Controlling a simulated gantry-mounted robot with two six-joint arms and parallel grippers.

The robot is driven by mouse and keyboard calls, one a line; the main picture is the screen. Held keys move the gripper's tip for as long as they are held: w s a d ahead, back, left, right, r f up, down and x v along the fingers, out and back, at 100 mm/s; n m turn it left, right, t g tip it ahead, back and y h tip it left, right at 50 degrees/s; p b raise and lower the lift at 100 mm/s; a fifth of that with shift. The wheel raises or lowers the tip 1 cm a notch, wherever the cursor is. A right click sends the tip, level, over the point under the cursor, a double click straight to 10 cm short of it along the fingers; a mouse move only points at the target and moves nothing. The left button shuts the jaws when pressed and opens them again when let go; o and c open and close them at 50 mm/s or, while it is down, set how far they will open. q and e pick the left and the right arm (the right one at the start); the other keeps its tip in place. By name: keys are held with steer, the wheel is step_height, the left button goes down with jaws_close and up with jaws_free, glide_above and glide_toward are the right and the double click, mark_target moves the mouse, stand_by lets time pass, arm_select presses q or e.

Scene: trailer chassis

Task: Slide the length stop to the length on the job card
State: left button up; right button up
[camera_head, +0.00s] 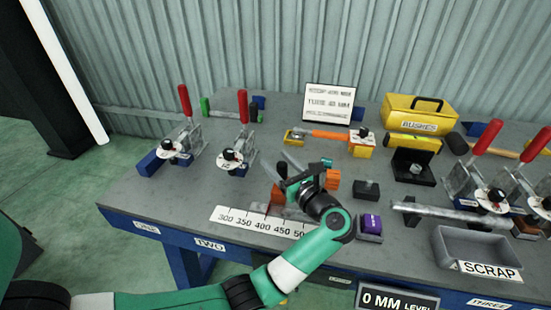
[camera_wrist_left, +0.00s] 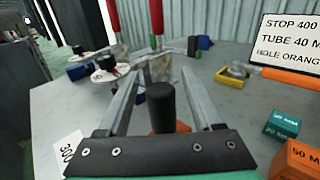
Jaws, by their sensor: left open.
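The job card (camera_head: 329,102) stands at the back of the bench; in the left wrist view its top line reads STOP 400 (camera_wrist_left: 292,42). The white length scale (camera_head: 232,216) lies near the front edge, marked 300, 350, 400, 450 and on. The orange length stop (camera_head: 278,195) is behind it, partly hidden by my arm; its exact reading cannot be told. My left gripper (camera_head: 283,166) is over the stop, fingers open. In the left wrist view the stop's black knob (camera_wrist_left: 161,107) stands between the spread fingers (camera_wrist_left: 160,75), with gaps on both sides. The right gripper is not in view.
Red-handled clamps (camera_head: 243,108) stand left and right. An orange block (camera_head: 333,180), a teal block (camera_wrist_left: 282,125), a purple block (camera_head: 370,224) and a dark block (camera_head: 366,190) are right of the gripper. A tube (camera_head: 450,212) and scrap tray (camera_head: 470,243) lie farther right.

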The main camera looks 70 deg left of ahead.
arm_select(q)
steer(key=w+d+p, duration=0.1)
steer(key=d, duration=0.9)
steer(key=shift+w+p, duration=0.3)
steer(key=shift+p, duration=0.1)
steer(key=shift+d, duration=0.1)
